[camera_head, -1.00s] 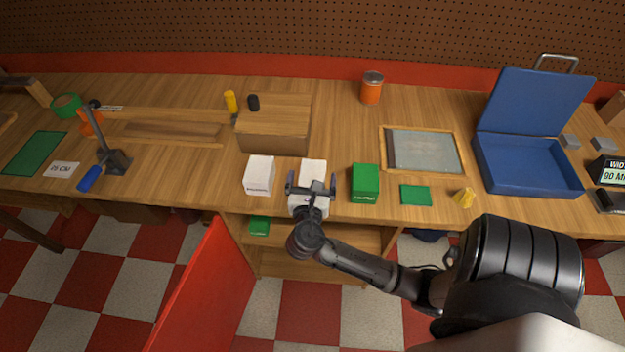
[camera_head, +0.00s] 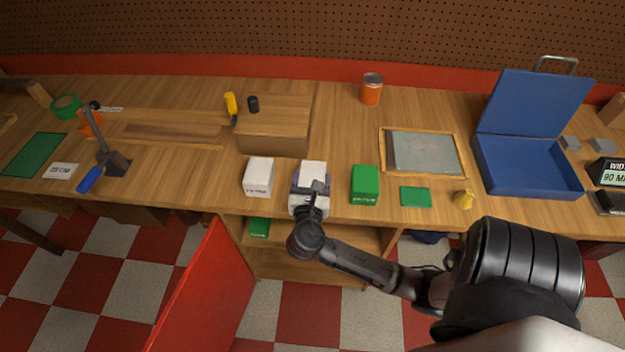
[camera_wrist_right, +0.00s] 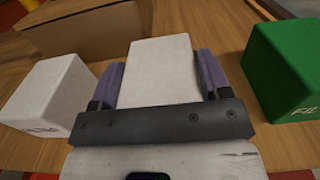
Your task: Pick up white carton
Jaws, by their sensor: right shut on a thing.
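Two white cartons stand near the front edge of the bench. One white carton (camera_head: 313,168) is between the fingers of my right gripper (camera_head: 313,187), which is shut on it; the gripper partly hides it in the head view. In the right wrist view this carton (camera_wrist_right: 160,70) sits between the two purple finger pads of the gripper (camera_wrist_right: 158,80). The other white carton (camera_head: 259,175) stands just to the left, apart from the gripper, and also shows in the right wrist view (camera_wrist_right: 48,95). The held carton appears to be still at bench height. My left gripper is out of view.
A green carton (camera_head: 365,184) stands close on the right. A brown box (camera_head: 272,142) is behind the cartons. A green card (camera_head: 415,197), a yellow piece (camera_head: 463,199), a framed tray (camera_head: 382,150) and an open blue case (camera_head: 530,168) lie farther right.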

